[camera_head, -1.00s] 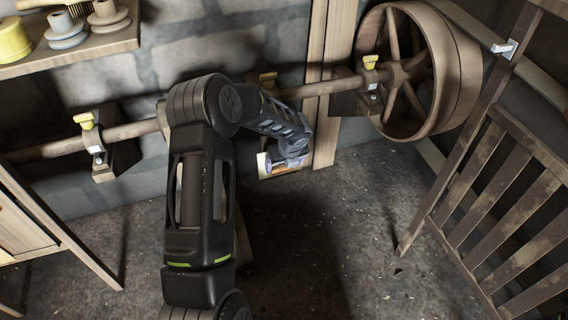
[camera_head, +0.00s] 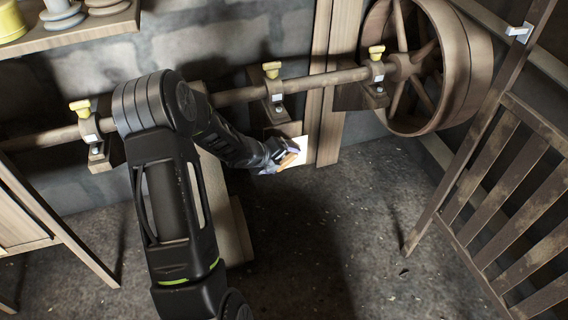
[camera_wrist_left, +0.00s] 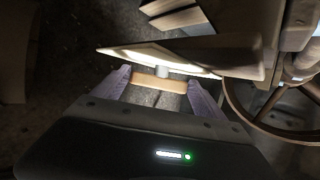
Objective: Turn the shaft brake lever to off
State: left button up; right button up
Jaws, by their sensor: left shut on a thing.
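The shaft brake lever shows in the left wrist view as a wooden bar (camera_wrist_left: 165,85) on a short metal pivot (camera_wrist_left: 162,70) in front of a pale board (camera_wrist_left: 228,62). My left gripper (camera_wrist_left: 158,88) is shut on this bar, with one finger at each end. In the head view the gripper (camera_head: 284,157) is low at the wall, at the pale board (camera_head: 301,143), and a bit of the orange-brown lever (camera_head: 291,160) shows at its fingers. Its markings cannot be read. My right gripper is in neither view.
A horizontal shaft (camera_head: 235,96) with several yellow-capped bearings runs along the wall above the gripper to a large wooden wheel (camera_head: 476,70). A slatted wooden gate (camera_head: 490,180) stands at the right. A shelf (camera_head: 90,32) is at upper left. The floor (camera_head: 330,235) is clear.

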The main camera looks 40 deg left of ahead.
pick_arm(q)
jog(key=t+h+b, duration=0.1)
jog(key=t+b, duration=0.1)
jog(key=b, duration=0.1)
jog(key=f+n+t+b, duration=0.1)
jog(key=t+b, duration=0.1)
jog(key=b, duration=0.2)
jog(key=f+t+h+b, duration=0.1)
jog(key=t+b, duration=0.1)
jog(key=b, duration=0.2)
jog(key=shift+s+a+f+n+h, duration=0.15)
jog(key=shift+s+a+n+h, duration=0.15)
jog(key=shift+s+n, duration=0.1)
jog(key=shift+n+t+h+b, duration=0.3)
jog(key=shift+t+b, duration=0.5)
jog(key=shift+t, duration=0.5)
jog(key=shift+r, duration=0.2)
jog(key=o, duration=1.3)
jog(key=shift+s+a, duration=0.1)
jog(key=shift+s, duration=0.4)
jog(key=p+v, duration=0.1)
jog(key=v, duration=0.5)
jog(key=shift+s, duration=0.3)
